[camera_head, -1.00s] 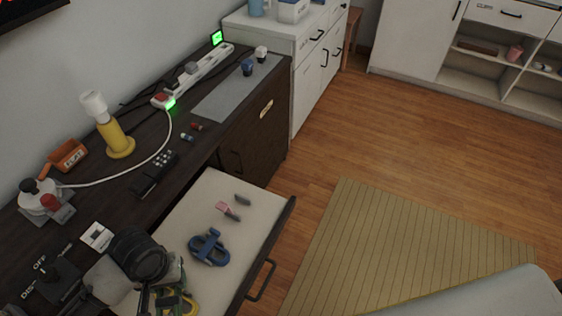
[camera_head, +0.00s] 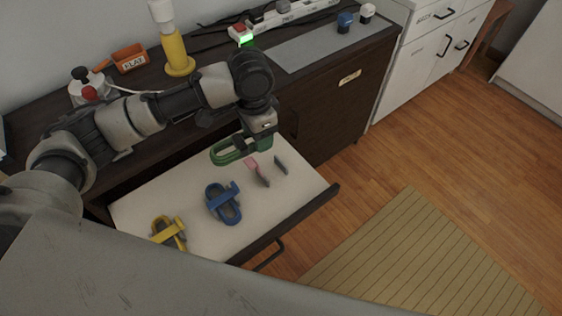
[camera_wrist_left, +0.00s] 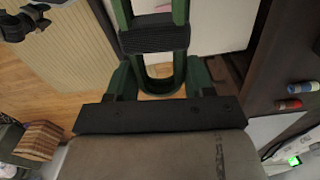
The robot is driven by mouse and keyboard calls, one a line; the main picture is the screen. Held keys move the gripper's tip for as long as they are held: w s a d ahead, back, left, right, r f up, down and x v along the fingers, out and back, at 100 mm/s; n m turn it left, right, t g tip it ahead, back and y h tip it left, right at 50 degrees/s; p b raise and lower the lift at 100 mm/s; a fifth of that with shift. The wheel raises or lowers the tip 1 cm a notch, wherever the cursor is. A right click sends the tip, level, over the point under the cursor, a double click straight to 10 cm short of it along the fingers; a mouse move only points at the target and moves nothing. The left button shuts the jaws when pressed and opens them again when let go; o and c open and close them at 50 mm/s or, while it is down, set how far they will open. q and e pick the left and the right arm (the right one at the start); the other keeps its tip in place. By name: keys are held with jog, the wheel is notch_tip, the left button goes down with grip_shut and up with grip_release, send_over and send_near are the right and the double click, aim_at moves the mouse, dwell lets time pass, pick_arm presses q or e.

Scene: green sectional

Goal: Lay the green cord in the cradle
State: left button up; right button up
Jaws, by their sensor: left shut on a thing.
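The green cord (camera_head: 228,152) is a looped bundle. My left gripper (camera_head: 262,138) is shut on it, over the far end of the open drawer. In the left wrist view the green cord (camera_wrist_left: 158,75) stands out from the gripper, with a dark band around it. A pink tab (camera_head: 258,173) and a grey tab (camera_head: 281,165) stand a little apart on the drawer floor, just below and right of the cord. I cannot tell whether these tabs are the cradle; nothing else in view is clearly one. My right gripper is not in view.
The open drawer (camera_head: 135,210) also holds a blue cord bundle (camera_head: 222,204) and a yellow cord bundle (camera_head: 169,233). The dark counter behind carries a yellow holder (camera_head: 178,55), an orange tray (camera_head: 130,58) and a power strip (camera_head: 290,15). The drawer floor between the bundles is bare.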

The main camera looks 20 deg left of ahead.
pick_arm(q)
jog(key=m, duration=0.1)
jog(key=d+m, duration=0.1)
jog(key=m, duration=0.1)
jog(key=f+m+p, duration=0.1)
jog(key=m, duration=0.1)
jog(key=shift+w+d, duration=0.3)
jog(key=shift+w, duration=0.05)
jog(key=d+f+m+b, duration=0.3)
jog(key=f+m, duration=0.7)
jog(key=m, duration=0.1)
jog(key=shift+w+f+m+b, duration=0.2)
jog(key=shift+w+m+b, duration=0.15)
jog(key=shift+w, duration=0.1)
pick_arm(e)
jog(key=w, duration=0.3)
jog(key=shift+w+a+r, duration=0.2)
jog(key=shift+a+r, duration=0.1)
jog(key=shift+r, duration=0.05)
pick_arm(q)
jog(key=shift+d, duration=0.1)
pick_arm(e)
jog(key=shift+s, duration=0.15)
